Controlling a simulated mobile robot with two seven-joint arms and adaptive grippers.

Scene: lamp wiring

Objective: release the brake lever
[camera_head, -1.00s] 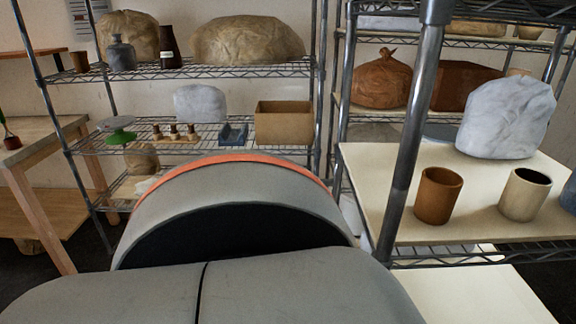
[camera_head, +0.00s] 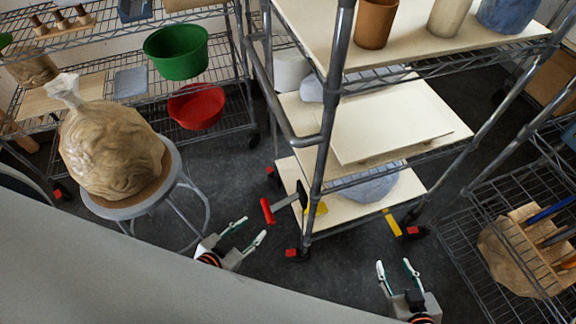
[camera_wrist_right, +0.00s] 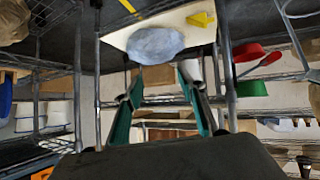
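The brake lever (camera_head: 283,205) is on the near left corner of the wheeled shelf cart (camera_head: 340,190). It has a red grip and a grey bar running to a black disc by the cart post, with a yellow piece beside it. My left gripper (camera_head: 255,226) is open and empty, a little below and left of the red grip, apart from it in the picture. My right gripper (camera_head: 393,263) is open and empty, in front of the cart's right side. Its two green-lined fingers stand apart in the right wrist view (camera_wrist_right: 160,80).
A stool (camera_head: 146,203) with a wrapped bundle (camera_head: 108,150) stands left of the cart. Red-marked casters (camera_head: 297,254) sit at the cart's lower corners. A wire rack (camera_head: 475,230) stands at the right. Dark floor (camera_head: 330,275) is clear before the cart.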

